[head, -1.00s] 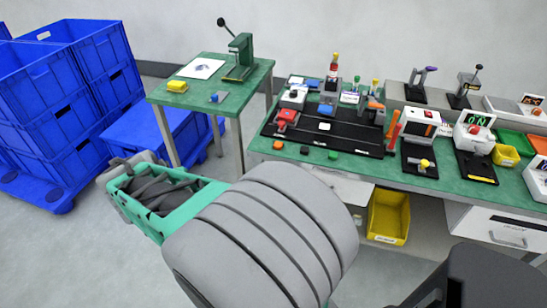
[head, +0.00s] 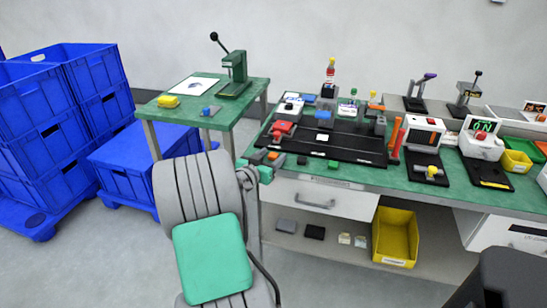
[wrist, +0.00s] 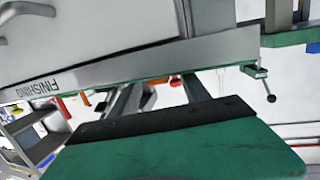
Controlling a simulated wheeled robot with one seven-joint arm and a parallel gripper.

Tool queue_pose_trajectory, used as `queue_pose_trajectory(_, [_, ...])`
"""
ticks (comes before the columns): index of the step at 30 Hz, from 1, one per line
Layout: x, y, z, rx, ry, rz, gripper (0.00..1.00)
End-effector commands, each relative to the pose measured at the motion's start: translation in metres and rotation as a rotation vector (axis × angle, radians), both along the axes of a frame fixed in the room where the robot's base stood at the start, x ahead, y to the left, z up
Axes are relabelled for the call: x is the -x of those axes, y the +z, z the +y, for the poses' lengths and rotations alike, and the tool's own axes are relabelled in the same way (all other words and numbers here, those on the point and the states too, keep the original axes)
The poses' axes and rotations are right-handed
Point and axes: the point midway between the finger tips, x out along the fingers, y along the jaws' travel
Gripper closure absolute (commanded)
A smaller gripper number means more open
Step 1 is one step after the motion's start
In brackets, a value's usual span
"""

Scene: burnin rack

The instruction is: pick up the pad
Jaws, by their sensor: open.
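No piece is clearly identifiable as the pad. Near the front left of the green bench lie a small orange piece (head: 272,156), a small black piece (head: 302,160) and a small green piece (head: 331,164). My gripper (head: 264,165) is at the bench's front left corner, close to the orange piece and partly hidden behind my arm. In the wrist view my gripper (wrist: 160,92) is open, its two dark fingers apart. I see nothing held between them. Contact with the orange piece cannot be told.
The bench (head: 360,178) has a black fixture board (head: 350,148) behind the small pieces. A drawer (head: 320,196) and a yellow bin (head: 396,238) are below. A side table (head: 240,103) stands at the left, with blue crates (head: 35,150) beyond. Open floor lies in front.

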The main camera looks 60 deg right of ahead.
Motion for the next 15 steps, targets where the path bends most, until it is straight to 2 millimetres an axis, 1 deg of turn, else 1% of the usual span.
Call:
queue_pose_trajectory(3, [-0.0003,0.0,0.0005,0.0,0.0,0.0,0.45])
queue_pose_trajectory(15, [-0.0003,-0.0002,0.0009,-0.001,0.0,0.0,0.78])
